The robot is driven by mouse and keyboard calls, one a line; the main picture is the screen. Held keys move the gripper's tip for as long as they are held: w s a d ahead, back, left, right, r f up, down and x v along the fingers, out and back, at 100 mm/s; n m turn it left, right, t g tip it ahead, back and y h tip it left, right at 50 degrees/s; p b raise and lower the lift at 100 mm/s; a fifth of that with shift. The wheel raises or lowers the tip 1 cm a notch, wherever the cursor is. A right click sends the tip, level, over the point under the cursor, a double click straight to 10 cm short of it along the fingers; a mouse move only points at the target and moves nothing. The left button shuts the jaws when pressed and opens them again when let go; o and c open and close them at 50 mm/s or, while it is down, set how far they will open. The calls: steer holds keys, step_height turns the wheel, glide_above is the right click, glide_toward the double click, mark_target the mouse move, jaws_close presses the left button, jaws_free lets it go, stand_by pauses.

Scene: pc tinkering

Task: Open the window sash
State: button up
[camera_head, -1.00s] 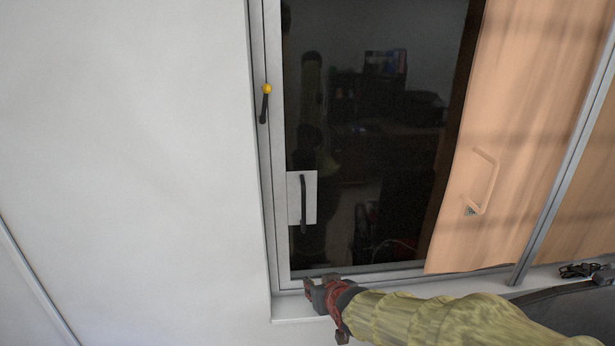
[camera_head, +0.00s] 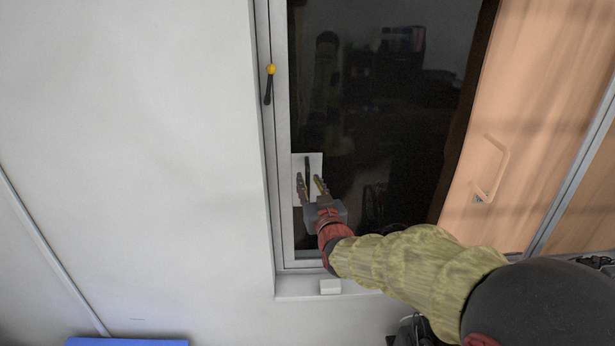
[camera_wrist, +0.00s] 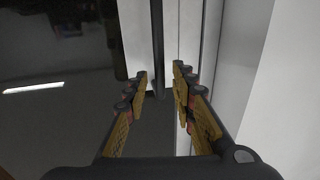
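The window sash (camera_head: 283,120) has a white frame and dark reflective glass. Its dark vertical bar handle (camera_head: 307,172) sits on a pale plate at the lower left of the glass. My gripper (camera_head: 311,180) is open, with one finger on each side of the handle's lower part in the head view. In the wrist view the handle (camera_wrist: 157,45) runs down from the top edge, and its lower end lies between and beyond the fingertips of my gripper (camera_wrist: 160,76). Contact with the fingers does not show. A black lever with a yellow knob (camera_head: 271,70) is on the frame at left.
A bare white wall (camera_head: 130,130) fills the left. A blue object (camera_head: 128,342) shows at the bottom.

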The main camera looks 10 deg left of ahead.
steer(key=shift+x, duration=1.25)
steer(key=shift+c, duration=0.5)
jaws_close()
